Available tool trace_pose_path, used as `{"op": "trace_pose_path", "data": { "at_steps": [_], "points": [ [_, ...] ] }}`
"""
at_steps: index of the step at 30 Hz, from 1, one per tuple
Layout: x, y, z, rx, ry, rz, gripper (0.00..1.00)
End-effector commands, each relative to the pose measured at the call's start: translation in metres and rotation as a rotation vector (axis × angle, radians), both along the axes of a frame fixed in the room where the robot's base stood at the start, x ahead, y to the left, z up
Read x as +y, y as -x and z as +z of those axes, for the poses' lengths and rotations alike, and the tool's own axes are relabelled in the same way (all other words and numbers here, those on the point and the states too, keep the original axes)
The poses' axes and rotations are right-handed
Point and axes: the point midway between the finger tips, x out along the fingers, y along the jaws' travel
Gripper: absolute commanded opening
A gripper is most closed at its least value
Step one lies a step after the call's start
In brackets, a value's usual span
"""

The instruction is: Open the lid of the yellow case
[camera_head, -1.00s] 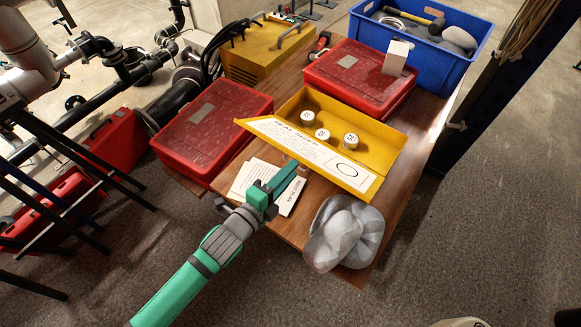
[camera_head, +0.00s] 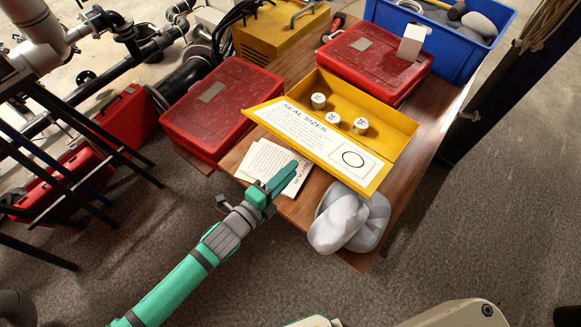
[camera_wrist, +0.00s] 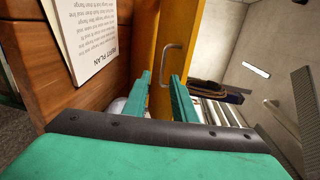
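The yellow case (camera_head: 396,119) stands open on the wooden table. Its lid (camera_head: 318,142) is swung toward the front, with a white "SEAL SIZES" sheet on its inner face. Three white labelled cylinders (camera_head: 332,119) are inside the case. My gripper (camera_head: 283,177) is in front of the lid, over the printed papers (camera_head: 265,163), and apart from the lid. In the wrist view the two green fingers of my gripper (camera_wrist: 162,98) are apart with nothing between them. A metal handle (camera_wrist: 173,62) on a yellow surface shows beyond them.
A red case (camera_head: 217,108) lies left of the yellow case and another (camera_head: 372,62) behind it. A blue bin (camera_head: 462,55) is at the back right. A grey-white lumpy object (camera_head: 345,220) sits at the table's front corner. Open floor lies in front.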

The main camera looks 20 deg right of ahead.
Motion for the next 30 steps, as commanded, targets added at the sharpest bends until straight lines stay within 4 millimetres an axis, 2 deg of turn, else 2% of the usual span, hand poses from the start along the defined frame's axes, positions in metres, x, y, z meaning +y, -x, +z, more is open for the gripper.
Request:
{"op": "trace_pose_path", "data": {
  "at_steps": [23, 26, 30],
  "points": [
    [0.004, 0.002, -0.003, 0.000, -0.001, 0.001, 0.25],
    [0.010, 0.006, -0.002, 0.000, -0.001, 0.002, 0.25],
    [0.029, 0.017, 0.000, 0.000, -0.003, 0.003, 0.25]
  ]
}}
